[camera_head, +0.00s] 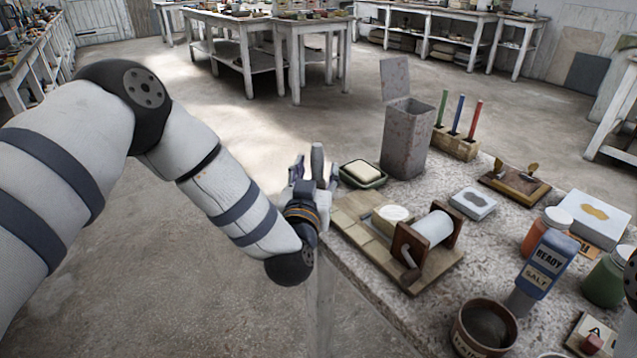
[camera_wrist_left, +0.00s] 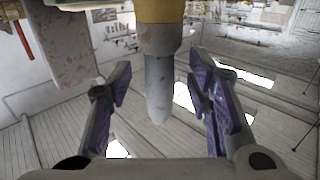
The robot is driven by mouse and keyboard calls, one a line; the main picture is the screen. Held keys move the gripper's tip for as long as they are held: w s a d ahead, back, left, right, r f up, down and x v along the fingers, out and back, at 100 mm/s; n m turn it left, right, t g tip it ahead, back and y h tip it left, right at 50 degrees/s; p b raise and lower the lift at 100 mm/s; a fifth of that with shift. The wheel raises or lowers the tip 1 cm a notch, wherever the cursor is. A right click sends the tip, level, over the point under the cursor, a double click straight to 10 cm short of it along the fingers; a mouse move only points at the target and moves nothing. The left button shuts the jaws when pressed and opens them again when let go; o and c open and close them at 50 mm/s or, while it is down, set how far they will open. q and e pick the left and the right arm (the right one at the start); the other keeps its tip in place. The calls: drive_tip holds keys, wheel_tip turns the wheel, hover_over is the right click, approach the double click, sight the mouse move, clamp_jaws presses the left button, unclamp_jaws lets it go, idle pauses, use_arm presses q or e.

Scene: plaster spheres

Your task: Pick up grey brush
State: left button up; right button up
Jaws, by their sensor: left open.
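The grey brush shows in the head view as an upright, rounded grey handle (camera_head: 317,158) at the table's far left corner. In the left wrist view, a smooth grey shaft (camera_wrist_left: 159,88) with a tan band (camera_wrist_left: 160,10) at its top end runs between the fingers; it looks like the same brush. My left gripper (camera_head: 315,178) is at the handle, with its purple-padded fingers (camera_wrist_left: 163,100) spread on either side of the shaft. Gaps show on both sides in the wrist view. The brush's lower part is hidden by the gripper in the head view. My right gripper is not seen.
Close to the gripper are a soap dish (camera_head: 362,176), a grey lidded bin (camera_head: 406,138) and a wooden board with a roller (camera_head: 432,230). Bottles, a bowl (camera_head: 484,328) and blocks crowd the right. Open floor (camera_head: 190,270) lies left of the table.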

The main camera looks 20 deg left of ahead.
sight(317, 150)
use_arm(q)
drive_tip(key=shift+w, duration=0.65)
clamp_jaws()
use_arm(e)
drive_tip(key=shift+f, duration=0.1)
use_arm(q)
drive_tip(key=shift+r, duration=0.1)
drive_tip(key=shift+r, duration=0.35)
drive_tip(key=r, duration=0.2)
drive_tip(key=r+p, duration=0.1)
drive_tip(key=r, duration=0.1)
drive_tip(key=shift+s, duration=0.25)
drive_tip(key=s+d+r, duration=0.3)
drive_tip(key=s+r, duration=0.5)
drive_tip(key=s, duration=0.5)
drive_tip(key=shift+p, duration=0.45)
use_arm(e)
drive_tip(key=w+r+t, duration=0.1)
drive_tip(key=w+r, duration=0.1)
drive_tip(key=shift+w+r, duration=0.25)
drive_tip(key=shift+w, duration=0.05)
